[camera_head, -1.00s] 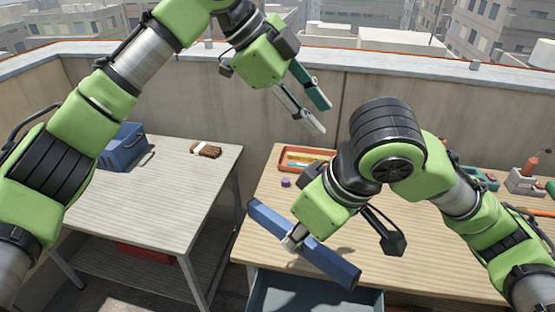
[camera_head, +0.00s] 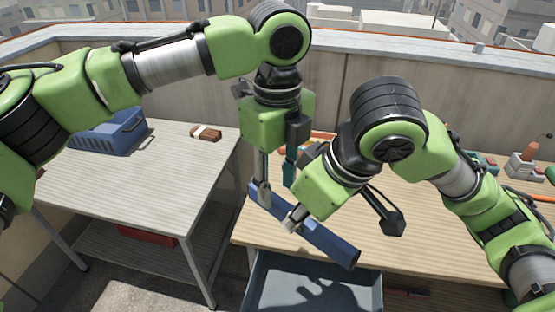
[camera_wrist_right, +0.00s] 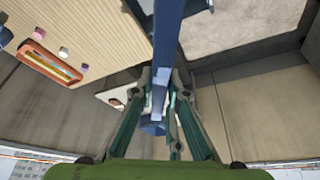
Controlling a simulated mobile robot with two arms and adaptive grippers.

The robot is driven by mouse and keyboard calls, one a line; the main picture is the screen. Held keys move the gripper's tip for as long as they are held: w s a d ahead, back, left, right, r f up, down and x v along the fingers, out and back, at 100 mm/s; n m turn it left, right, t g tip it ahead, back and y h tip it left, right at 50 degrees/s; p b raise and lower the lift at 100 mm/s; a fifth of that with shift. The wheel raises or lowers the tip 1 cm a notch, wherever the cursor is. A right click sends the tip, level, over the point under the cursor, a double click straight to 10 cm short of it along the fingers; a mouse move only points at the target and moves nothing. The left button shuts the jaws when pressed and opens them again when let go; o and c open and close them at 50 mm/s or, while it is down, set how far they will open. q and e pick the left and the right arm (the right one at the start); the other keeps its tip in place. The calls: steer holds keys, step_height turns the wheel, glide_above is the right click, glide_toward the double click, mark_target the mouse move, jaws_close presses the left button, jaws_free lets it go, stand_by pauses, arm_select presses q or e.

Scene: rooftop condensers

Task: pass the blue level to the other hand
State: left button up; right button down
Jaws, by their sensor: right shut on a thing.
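The blue level (camera_head: 325,240) is a long bar held slantwise above the front edge of the right-hand table. My right gripper (camera_head: 291,222) is shut on it near its middle. In the right wrist view the level (camera_wrist_right: 168,35) runs between the teal fingers of my right gripper (camera_wrist_right: 158,95). My left gripper (camera_head: 277,185) points down at the level's far left end. Its silver finger is on the near side and its teal finger on the far side, with a gap between them. Whether they touch the level cannot be told.
An open grey drawer (camera_head: 315,285) juts out below the level. The right-hand table (camera_head: 430,265) holds an orange tray (camera_wrist_right: 50,62), partly hidden by my arms in the head view. The left table (camera_head: 150,190) bears a blue crate (camera_head: 115,132) and a brown bundle (camera_head: 206,133).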

mark_target(278, 196)
arm_select(q)
steer(key=shift+f, duration=1.55)
steer(key=shift+d, duration=0.1)
jaws_close()
arm_select(e)
steer(key=shift+s, duration=0.1)
steer(key=c, duration=1.9)
jaws_free()
steer(key=shift+a, duration=0.1)
